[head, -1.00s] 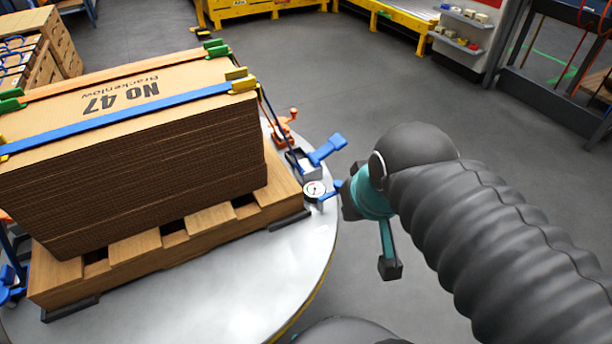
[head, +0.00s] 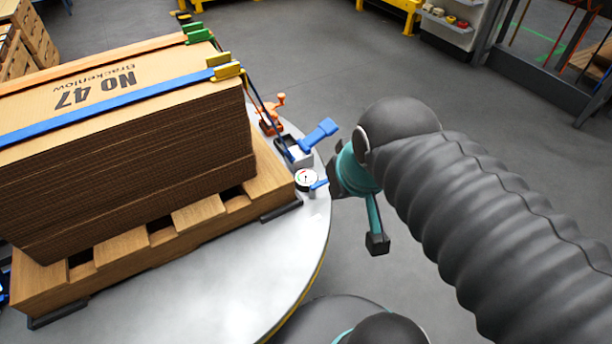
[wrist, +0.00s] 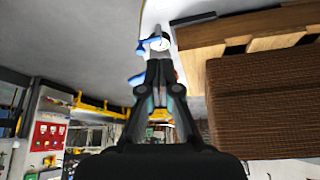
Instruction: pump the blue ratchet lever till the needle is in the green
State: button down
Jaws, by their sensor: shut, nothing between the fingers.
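The blue ratchet lever (head: 321,132) sticks up and to the right from its ratchet at the round table's edge, beside the strapped stack. The white round gauge (head: 307,179) is just in front of it, with a small blue piece (head: 320,185) at its right. The needle is too small to read surely. In the wrist view my gripper (wrist: 160,62) is shut and empty, its fingertips just below the gauge (wrist: 158,43) in the picture. A blue part (wrist: 137,79) shows left of the fingers; contact cannot be told.
The cardboard stack (head: 130,160) stands on a wooden pallet (head: 190,222) on the grey round table (head: 285,250). An orange ratchet (head: 271,117) sits just behind the blue one. The blue strap (head: 110,108) crosses the stack. Open floor lies right of the table.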

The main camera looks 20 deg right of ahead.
jog(key=shift+f, duration=0.1)
jog(key=w+f+m+g+h, duration=0.1)
jog(key=w+f+m+g, duration=0.1)
jog(key=w, duration=0.9)
jog(key=w+f+m+g+h, duration=0.2)
jog(key=w+f, duration=0.1)
jog(key=w, duration=0.8)
jog(key=w+d+r+m+h, duration=0.1)
jog(key=w+d+r+m, duration=0.1)
jog(key=m, duration=0.3)
jog(key=w+d+r+m+h, duration=0.1)
jog(key=w+r+m, duration=0.1)
jog(key=w+m, duration=0.2)
jog(key=shift+w+d+r+m, duration=0.3)
jog(key=shift+w+d+m, duration=0.1)
jog(key=shift+m, duration=0.6)
jog(key=shift+f, duration=0.1)
